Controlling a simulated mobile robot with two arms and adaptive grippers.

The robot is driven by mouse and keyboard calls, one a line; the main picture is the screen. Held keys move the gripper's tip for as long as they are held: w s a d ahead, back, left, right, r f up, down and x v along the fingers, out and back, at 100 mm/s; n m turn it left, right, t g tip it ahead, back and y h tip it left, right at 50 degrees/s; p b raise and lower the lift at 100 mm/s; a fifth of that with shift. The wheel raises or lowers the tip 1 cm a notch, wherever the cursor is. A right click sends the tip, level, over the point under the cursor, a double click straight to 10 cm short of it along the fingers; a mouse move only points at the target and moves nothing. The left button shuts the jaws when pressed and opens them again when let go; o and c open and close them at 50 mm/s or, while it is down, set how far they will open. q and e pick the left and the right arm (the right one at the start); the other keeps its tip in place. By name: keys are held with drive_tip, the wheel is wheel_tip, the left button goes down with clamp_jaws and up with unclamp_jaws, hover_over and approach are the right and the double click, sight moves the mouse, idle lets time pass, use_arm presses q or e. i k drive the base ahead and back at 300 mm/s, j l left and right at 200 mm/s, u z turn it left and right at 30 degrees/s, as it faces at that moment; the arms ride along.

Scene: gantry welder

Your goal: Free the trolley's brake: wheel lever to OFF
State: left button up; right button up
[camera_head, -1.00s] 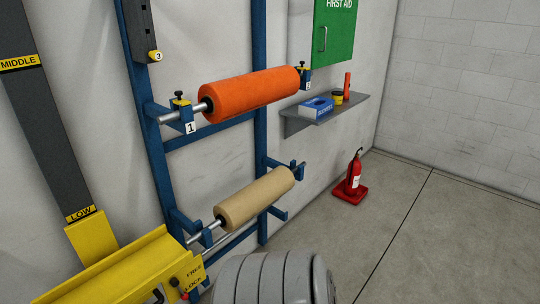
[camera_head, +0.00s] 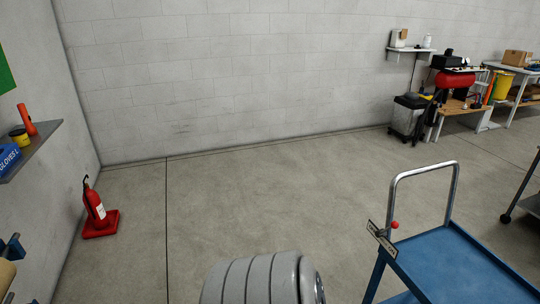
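The trolley (camera_head: 455,262) stands at the lower right, with a blue deck and a bent grey tube handle (camera_head: 424,168). Part of it is cut off by the bottom edge, and its wheels are not visible. At its left corner there is a small red knob (camera_head: 395,225), and beside it a tilted pale plate (camera_head: 381,239) with dark lettering too small to read. The knob looks like the end of the lever, but I cannot tell its setting. Neither gripper is in view. A grey ribbed part of my own arm shows at the bottom middle.
A red fire extinguisher (camera_head: 95,208) stands on the floor at left, below a grey wall shelf (camera_head: 35,150). A dark bin (camera_head: 408,116) and a workbench (camera_head: 462,108) are at the back right. A dark cart (camera_head: 525,203) is at the right edge. The middle floor is clear.

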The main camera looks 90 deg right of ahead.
sight(394, 224)
drive_tip(key=z, duration=3.7)
drive_tip(key=i+l+z, duration=0.1)
drive_tip(key=z, duration=0.25)
drive_tip(key=i+j, duration=0.05)
drive_tip(key=i, duration=0.05)
